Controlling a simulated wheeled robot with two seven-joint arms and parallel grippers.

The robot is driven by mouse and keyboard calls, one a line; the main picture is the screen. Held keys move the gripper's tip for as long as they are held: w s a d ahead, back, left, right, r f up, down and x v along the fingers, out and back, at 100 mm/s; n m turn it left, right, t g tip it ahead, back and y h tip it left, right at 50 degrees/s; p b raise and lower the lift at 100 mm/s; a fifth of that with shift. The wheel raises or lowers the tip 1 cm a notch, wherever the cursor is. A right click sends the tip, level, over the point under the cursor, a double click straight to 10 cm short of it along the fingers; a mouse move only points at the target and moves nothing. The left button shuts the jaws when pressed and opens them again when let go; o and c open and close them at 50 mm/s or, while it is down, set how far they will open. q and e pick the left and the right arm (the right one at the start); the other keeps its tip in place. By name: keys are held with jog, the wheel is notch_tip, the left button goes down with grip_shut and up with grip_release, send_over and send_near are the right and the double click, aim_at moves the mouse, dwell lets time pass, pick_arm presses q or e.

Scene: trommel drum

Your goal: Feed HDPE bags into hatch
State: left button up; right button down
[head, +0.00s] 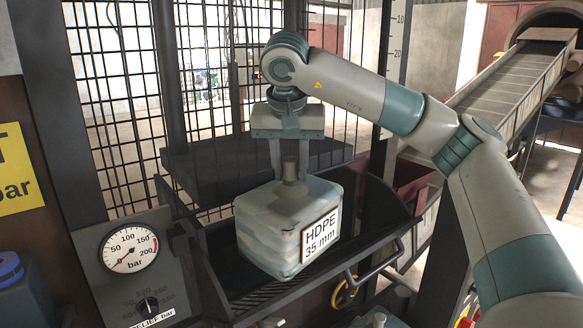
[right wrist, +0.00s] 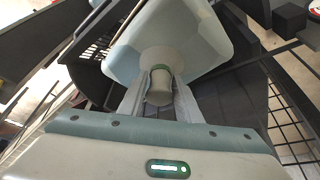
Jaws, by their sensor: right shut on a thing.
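A pale, mottled bag (head: 290,225) with a white label reading "HDPE 35 mm" hangs upright below my right gripper (head: 290,165). The gripper is shut on the bag's narrow neck. The right wrist view shows the fingers (right wrist: 160,95) on both sides of the neck, with the bag (right wrist: 170,40) beyond them. The bag is over the dark open hatch (head: 385,205), with its lower part within the hatch's outline; I cannot tell whether it touches the hatch floor. My left gripper is not in view.
A dark mesh cage (head: 110,90) stands behind the hatch. A pressure gauge panel (head: 130,248) is at the left, close to the hatch's side. A handle bar (head: 375,262) runs along the hatch front. A conveyor (head: 505,85) rises at the upper right.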

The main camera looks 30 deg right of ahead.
jog(key=c, duration=1.2)
grip_release()
jog(key=b+v, duration=0.3)
jog(key=v, duration=1.4)
jog(key=shift+a+r, duration=0.15)
jog(key=shift+r, duration=0.05)
jog(key=shift+s, duration=0.1)
